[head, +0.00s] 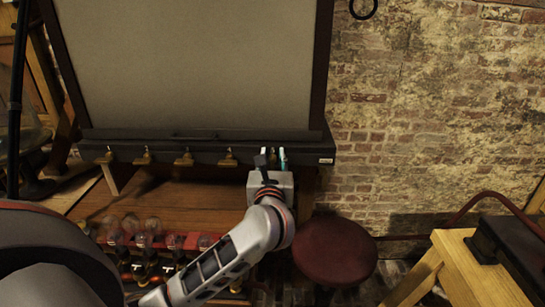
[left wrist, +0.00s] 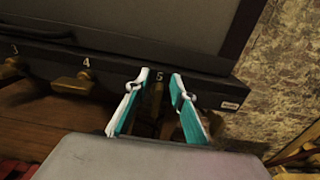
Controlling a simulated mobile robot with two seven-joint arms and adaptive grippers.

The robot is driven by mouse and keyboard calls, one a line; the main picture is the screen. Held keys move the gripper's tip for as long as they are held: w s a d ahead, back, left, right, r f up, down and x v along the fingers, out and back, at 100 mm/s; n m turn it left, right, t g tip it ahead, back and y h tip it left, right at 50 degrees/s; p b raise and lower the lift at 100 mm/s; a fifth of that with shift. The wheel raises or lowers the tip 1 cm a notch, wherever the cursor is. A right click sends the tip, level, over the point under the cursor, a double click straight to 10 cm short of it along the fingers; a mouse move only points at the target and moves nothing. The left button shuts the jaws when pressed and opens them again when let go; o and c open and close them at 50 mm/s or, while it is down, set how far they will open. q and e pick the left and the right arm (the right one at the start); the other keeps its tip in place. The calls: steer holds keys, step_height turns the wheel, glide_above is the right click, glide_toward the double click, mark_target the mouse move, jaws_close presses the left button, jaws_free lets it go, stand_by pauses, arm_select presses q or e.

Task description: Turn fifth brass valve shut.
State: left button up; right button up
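The fifth brass valve (left wrist: 157,92) hangs under the number 5 on the dark rail (left wrist: 115,64). My left gripper (left wrist: 160,79) is open, with one teal-and-white finger on each side of this valve. I cannot tell whether either finger touches it. The valve's lower part is dim, and its exact turn is hard to make out. In the head view my left gripper (head: 271,160) is at the right part of the rail and largely covers the fifth valve. My right gripper is in neither view.
More brass valves stand to the left, among them the fourth (left wrist: 82,83) and third (left wrist: 12,68). A large grey panel (head: 195,65) rises above the rail. Jars (head: 145,240) stand below at the left. A round red stool (head: 335,250) and a wooden table (head: 455,265) are at the right.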

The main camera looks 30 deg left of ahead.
arm_select(q)
jaws_close()
steer(key=shift+d+m, duration=0.1)
steer(key=shift+m, duration=0.3)
steer(key=m, duration=0.3)
steer(key=shift+w+d+f+m, duration=0.15)
steer(key=shift+w+d+m, duration=0.1)
steer(key=shift+d+m, duration=0.15)
steer(key=shift+w+d+f+m, duration=0.2)
steer(key=shift+f+m, duration=0.2)
steer(key=shift+m, duration=1.85)
steer(key=shift+w+d+f+m, duration=0.1)
steer(key=shift+d+f+m, duration=0.2)
steer(key=shift+m, duration=1.9)
steer(key=shift+w+d+f+m, duration=0.1)
steer(key=shift+f+m, duration=0.35)
steer(key=shift+m, duration=1.8)
